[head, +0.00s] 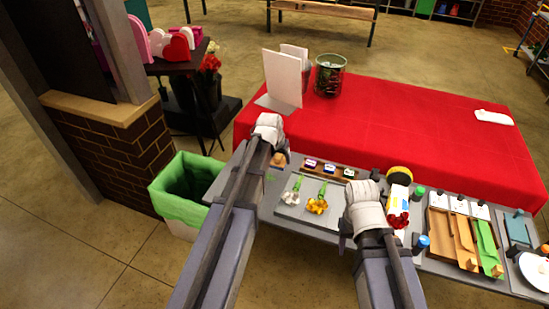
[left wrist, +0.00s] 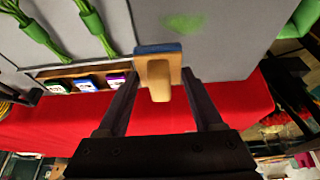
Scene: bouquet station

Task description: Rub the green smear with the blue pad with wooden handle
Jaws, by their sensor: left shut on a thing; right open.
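The pad with a wooden handle (left wrist: 155,80) is between the fingers of my left gripper (left wrist: 160,74), which is shut on the handle. Its blue edge faces the grey tabletop; I cannot tell whether it touches. The green smear (left wrist: 183,23) lies on the grey surface, apart from the pad, above and to its right in the left wrist view. In the head view the smear (head: 270,177) is a small green patch beside my left arm, and the pad's wood (head: 279,159) shows by my left gripper (head: 278,152). My right gripper (head: 346,236) is open over the table's front.
A grey tray (head: 300,211) with flowers stands between my arms. A wooden rack (head: 328,170) of small labelled blocks lies behind it. A green-lined bin (head: 180,190) stands at the left. A red-covered table (head: 400,130) is behind; bottles and wooden trays are at the right.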

